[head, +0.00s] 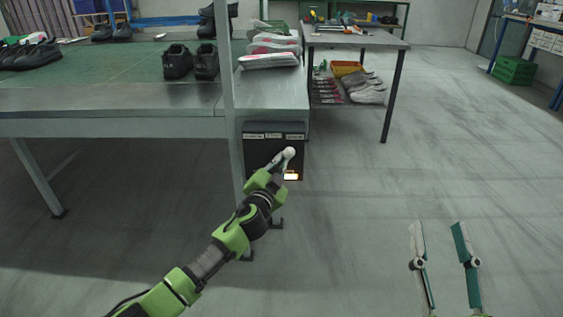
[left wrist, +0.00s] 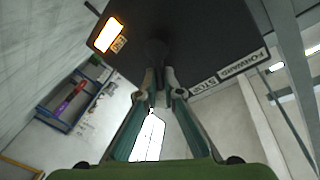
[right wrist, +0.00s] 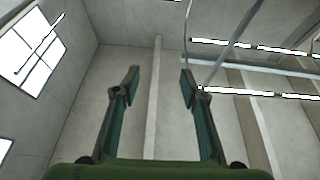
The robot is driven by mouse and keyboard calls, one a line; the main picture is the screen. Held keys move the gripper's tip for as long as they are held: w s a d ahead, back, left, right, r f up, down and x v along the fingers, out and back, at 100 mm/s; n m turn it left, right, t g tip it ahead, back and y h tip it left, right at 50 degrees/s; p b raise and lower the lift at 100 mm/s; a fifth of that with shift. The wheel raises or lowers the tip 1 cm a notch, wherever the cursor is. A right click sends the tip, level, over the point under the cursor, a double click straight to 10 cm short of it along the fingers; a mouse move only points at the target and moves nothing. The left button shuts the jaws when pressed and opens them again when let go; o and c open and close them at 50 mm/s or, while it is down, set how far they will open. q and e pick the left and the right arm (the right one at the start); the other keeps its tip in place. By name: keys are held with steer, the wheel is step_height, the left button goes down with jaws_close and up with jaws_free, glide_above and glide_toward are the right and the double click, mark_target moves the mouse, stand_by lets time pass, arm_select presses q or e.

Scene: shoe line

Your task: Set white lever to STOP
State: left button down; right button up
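A dark control box (head: 262,160) hangs below the end of the conveyor table, with three small labels along its top. The left wrist view shows the box face (left wrist: 200,35) tilted, with the labels STOP (left wrist: 204,86) and FORWARD (left wrist: 243,64) readable; the third is not readable. The white lever (head: 290,152) shows as a pale knob at the box front. My right gripper (head: 442,232) is open and empty, over bare floor at right.
A lit orange-white lamp (head: 291,176) is low on the box. The conveyor table (head: 120,95) carries several dark shoes and has a grey post near the box. A side table (head: 355,38) with shoes on its lower shelf stands behind.

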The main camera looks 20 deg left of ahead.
arm_select(q)
steer(key=shift+d+r, duration=0.2)
steer(key=shift+r, duration=0.05)
